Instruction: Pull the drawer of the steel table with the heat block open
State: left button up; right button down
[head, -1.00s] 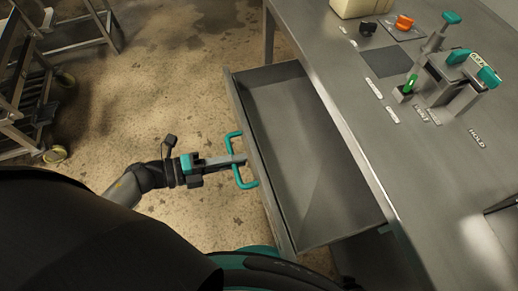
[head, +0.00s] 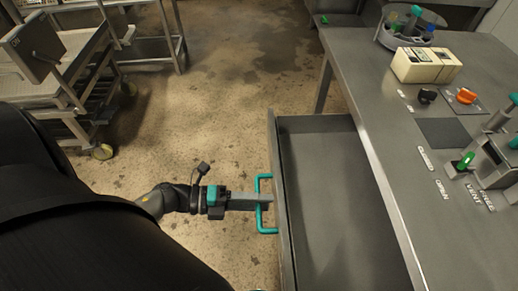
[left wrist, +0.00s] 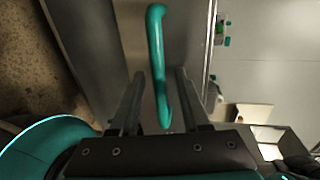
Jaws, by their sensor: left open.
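The steel table (head: 380,120) stands at the right in the head view. Its drawer (head: 325,185) is pulled well out to the left and looks empty inside. A teal bar handle (head: 260,222) is on the drawer's front. My left gripper (head: 268,202) is at the handle. In the left wrist view its two fingers (left wrist: 160,92) are apart, with the teal handle (left wrist: 157,45) between them and no finger visibly pressing on it. The heat block on the table top is probably the cream box (head: 427,66); I cannot be sure. My right gripper is not seen.
On the table top are an orange knob (head: 466,96), a black knob (head: 427,96), a green-tipped lever (head: 465,162) and a round grey rack (head: 408,30). A wheeled metal cart (head: 75,75) stands at the left. The floor between is clear.

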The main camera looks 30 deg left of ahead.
pick_arm(q)
jog(key=p+v, duration=0.1)
jog(key=v, duration=1.4)
jog(key=shift+p, duration=0.35)
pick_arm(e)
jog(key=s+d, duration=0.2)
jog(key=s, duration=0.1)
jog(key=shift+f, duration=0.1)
pick_arm(q)
jog(key=shift+a, duration=0.1)
jog(key=w+a+f+n+t+y, duration=0.1)
jog(key=w+a+f+n+y, duration=0.1)
jog(key=f+n+y, duration=0.55)
jog(key=w+a+f+n+t+y, duration=0.15)
jog(key=f+n+y, duration=0.25)
jog(key=f+n, duration=0.6)
jog(key=s+d+f+n+g+y, duration=0.1)
jog(key=s+d+f+n+g, duration=0.3)
jog(key=s+f, duration=0.2)
jog(key=s+d+f+n+g, duration=0.5)
jog(key=s+f, duration=0.2)
jog(key=f, duration=0.2)
jog(key=shift+d+f+y, duration=0.3)
jog(key=shift+y, duration=0.05)
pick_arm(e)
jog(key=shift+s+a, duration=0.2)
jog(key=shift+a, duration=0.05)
